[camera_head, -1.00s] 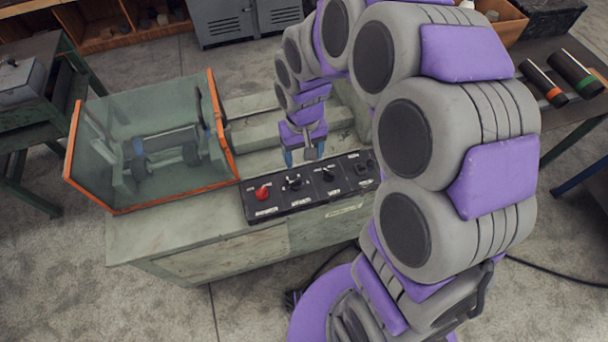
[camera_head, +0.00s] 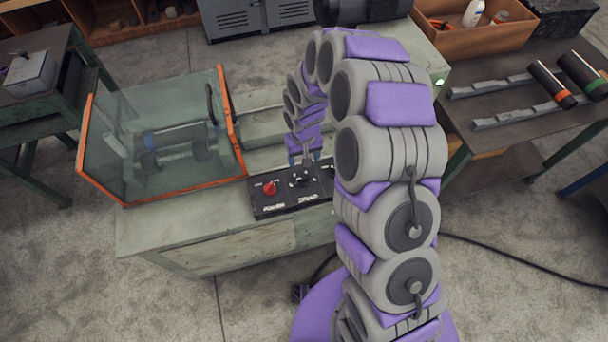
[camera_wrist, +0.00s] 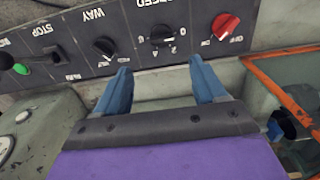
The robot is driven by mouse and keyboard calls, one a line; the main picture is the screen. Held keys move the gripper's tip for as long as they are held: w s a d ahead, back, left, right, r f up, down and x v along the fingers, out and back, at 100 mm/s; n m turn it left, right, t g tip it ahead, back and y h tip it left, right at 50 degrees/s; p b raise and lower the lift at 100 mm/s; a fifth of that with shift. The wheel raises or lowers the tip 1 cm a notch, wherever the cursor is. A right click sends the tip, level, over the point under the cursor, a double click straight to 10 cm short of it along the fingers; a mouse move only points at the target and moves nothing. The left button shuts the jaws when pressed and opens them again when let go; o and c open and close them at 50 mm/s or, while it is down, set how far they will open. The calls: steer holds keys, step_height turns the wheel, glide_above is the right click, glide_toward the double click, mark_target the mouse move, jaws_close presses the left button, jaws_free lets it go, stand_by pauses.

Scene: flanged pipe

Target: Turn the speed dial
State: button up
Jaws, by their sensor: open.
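The speed dial (camera_wrist: 162,35) is a black knob on the black control panel, its label upside down in the wrist view. In the head view the dial (camera_head: 299,181) is partly covered by my gripper (camera_head: 304,161). In the wrist view the blue fingers of my gripper (camera_wrist: 160,68) are apart and empty. The dial lies beyond the fingertips, between their lines. I cannot tell exactly how far the tips are from the panel.
A red power knob (camera_head: 269,188) sits beside the dial. Another black knob (camera_wrist: 104,46) and a green button (camera_wrist: 21,69) are on the other side. A glass guard with an orange frame (camera_head: 236,142) stands left of the panel.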

mark_target(303, 177)
step_height(303, 177, down, 11)
steer(key=shift+a+f, duration=0.1)
steer(key=shift+a, duration=0.05)
stand_by(0.4)
steer(key=c, duration=1.1)
steer(key=shift+o, duration=0.2)
